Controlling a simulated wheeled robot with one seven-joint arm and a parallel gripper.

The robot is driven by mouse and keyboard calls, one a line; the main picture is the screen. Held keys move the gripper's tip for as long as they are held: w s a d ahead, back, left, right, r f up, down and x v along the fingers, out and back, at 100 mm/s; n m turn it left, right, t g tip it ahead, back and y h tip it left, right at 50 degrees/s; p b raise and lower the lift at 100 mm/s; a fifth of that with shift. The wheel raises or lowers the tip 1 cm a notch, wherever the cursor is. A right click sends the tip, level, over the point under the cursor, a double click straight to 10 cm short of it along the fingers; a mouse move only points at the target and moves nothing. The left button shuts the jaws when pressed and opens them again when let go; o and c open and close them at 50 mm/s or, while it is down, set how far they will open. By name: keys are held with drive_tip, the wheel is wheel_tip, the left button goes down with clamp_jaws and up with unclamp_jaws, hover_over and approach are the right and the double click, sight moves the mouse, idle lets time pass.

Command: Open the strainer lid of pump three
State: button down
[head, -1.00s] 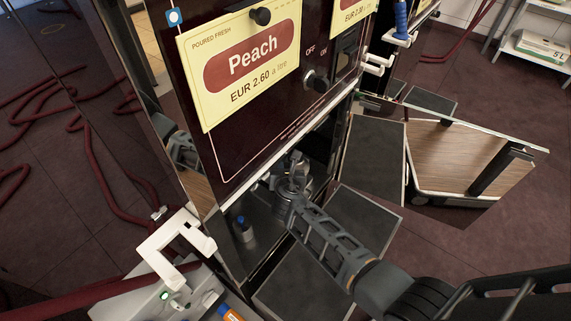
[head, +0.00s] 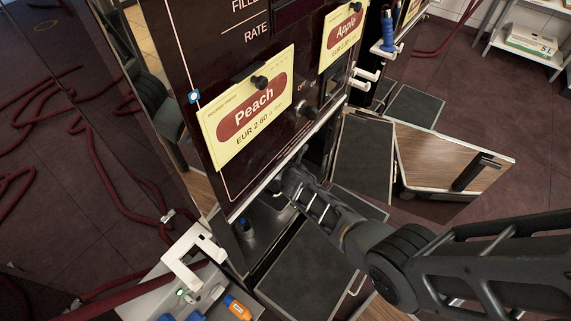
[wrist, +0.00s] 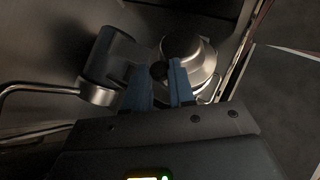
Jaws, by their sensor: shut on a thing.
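The strainer lid (wrist: 196,55) is a silvery metal dome on a round body inside the pump's dim lower compartment. A small dark knob (wrist: 158,70) stands at the lid's near left side. In the wrist view my gripper (wrist: 160,82) has its blue fingers shut on this knob, against the lid's near edge. I cannot tell whether the lid is raised from its body. In the head view my gripper (head: 293,182) reaches in below the peach sign (head: 252,108), and the cabinet edge and my arm hide the lid.
A metal cylinder (wrist: 112,62) and a bent pipe (wrist: 35,88) sit left of the lid. A wood-faced panel with a dark handle (head: 445,160) is at the right. A grey unit with a white bracket (head: 190,255) stands at the front left. Red hoses lie on the left floor.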

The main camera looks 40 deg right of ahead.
drive_tip(key=shift+d, duration=0.1)
drive_tip(key=c, duration=0.9)
unclamp_jaws()
drive_tip(key=shift+c, duration=0.2)
drive_tip(key=s+a+r+p, duration=0.1)
drive_tip(key=s+a+r, duration=0.1)
drive_tip(key=s+a, duration=0.6)
drive_tip(key=s, duration=0.4)
drive_tip(key=shift+p, duration=0.3)
drive_tip(key=shift+o, duration=0.3)
